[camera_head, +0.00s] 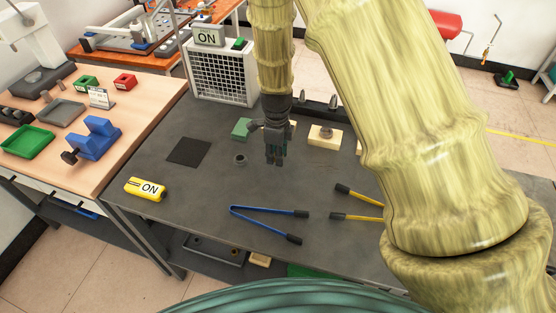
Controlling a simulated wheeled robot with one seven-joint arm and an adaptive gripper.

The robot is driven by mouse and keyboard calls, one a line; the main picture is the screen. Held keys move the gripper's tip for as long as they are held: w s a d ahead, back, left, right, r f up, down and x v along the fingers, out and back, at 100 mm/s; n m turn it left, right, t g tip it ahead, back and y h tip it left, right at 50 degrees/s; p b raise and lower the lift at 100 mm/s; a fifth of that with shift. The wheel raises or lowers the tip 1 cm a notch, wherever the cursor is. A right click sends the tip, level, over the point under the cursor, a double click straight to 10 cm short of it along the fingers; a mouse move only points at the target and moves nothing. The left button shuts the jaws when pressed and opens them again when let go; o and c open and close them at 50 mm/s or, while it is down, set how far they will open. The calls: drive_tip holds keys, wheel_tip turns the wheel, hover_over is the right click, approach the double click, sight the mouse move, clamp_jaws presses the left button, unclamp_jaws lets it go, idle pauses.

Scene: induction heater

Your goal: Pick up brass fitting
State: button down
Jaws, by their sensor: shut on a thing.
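My gripper (275,160) hangs pointing down over the dark worktable (205,205), near its middle. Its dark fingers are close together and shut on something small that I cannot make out. I cannot clearly see a brass-coloured fitting in this view; the fingers may hide it. A small dark grey ring (240,159) stands on the table just left of the gripper, apart from it. A pale block with a dull, brownish-grey piece on top (325,135) stands to the right of the gripper.
A green block (242,128) sits behind the gripper, near a caged unit with an ON sign (220,72). A black mat (189,151) lies left. My arm hides the right side.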

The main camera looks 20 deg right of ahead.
drive_tip(key=s+d+b, duration=0.1)
drive_tip(key=s, duration=0.4)
drive_tip(key=s+d+r+b, duration=0.1)
drive_tip(key=s+b, duration=0.1)
drive_tip(key=s, duration=0.3)
drive_tip(key=s+d+r+b, duration=0.1)
drive_tip(key=s, duration=0.4)
drive_tip(key=shift+s+d, duration=0.1)
drive_tip(key=shift+s, duration=0.25)
